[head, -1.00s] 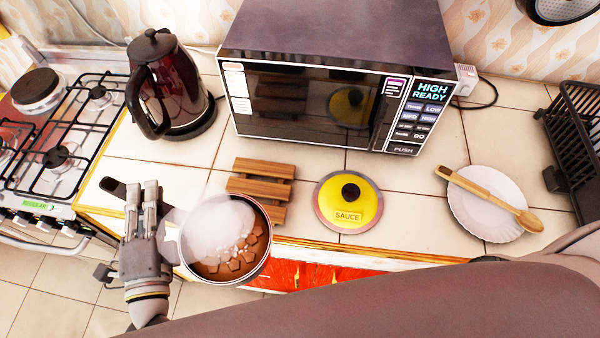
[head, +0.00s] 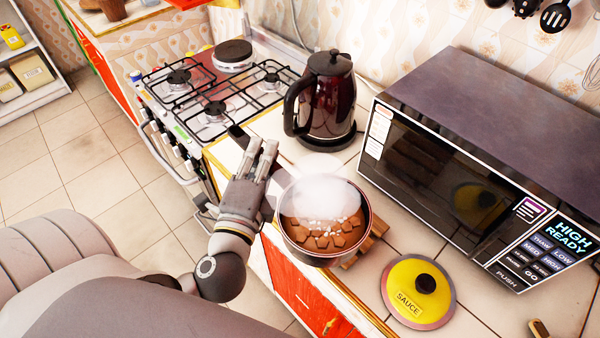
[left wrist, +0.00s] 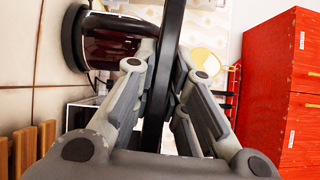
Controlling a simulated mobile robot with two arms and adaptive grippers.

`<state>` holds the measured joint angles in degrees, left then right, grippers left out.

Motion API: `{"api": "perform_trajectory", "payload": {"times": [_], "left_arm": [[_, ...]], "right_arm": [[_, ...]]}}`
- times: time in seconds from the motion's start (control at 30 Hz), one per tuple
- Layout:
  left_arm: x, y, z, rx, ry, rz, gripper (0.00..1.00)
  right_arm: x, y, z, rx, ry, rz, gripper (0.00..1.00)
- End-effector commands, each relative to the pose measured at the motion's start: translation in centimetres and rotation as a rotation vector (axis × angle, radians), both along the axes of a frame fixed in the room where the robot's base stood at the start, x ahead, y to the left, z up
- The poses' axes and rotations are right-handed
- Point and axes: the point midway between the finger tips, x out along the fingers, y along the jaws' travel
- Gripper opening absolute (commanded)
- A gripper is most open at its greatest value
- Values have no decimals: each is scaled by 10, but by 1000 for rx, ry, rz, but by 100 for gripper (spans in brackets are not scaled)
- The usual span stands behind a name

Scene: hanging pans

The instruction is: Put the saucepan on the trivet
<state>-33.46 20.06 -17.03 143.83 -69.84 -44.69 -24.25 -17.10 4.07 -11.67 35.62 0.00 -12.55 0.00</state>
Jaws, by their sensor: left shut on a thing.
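The saucepan (head: 325,222) holds brown chunks with white bits, and pale steam rises from it. My left gripper (head: 263,160) is shut on its dark handle (head: 238,134). In the left wrist view the black handle (left wrist: 166,75) runs between the fingers (left wrist: 170,68). The pan looks level and is in front of the wooden slatted trivet (head: 377,228), hiding most of it. The gap between pan and trivet cannot be judged. The trivet's slats also show at the lower left of the left wrist view (left wrist: 26,148). My right gripper is not in view.
A dark red kettle (head: 328,105) stands behind the pan, with the gas stove (head: 215,100) to the left. A microwave (head: 480,150) stands to the right. A yellow lid marked SAUCE (head: 408,300) lies right of the trivet. Red cabinet fronts (head: 300,285) are below the counter edge.

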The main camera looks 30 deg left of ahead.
Motion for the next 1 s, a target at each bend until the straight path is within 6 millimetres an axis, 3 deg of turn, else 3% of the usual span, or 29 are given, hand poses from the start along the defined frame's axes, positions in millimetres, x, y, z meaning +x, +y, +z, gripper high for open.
{"api": "perform_trajectory", "payload": {"times": [0.03,0.37,0.7,1.0], "left_arm": [[6,-1,-5,-5,-12,0,0],[41,-10,-20,-3,-11,-1,0],[78,-20,-63,-2,-4,0,0],[89,-23,-82,-2,-2,0,0]], "right_arm": [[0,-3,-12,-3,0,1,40],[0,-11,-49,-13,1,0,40],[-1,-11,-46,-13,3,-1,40],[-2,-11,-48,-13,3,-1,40]]}}
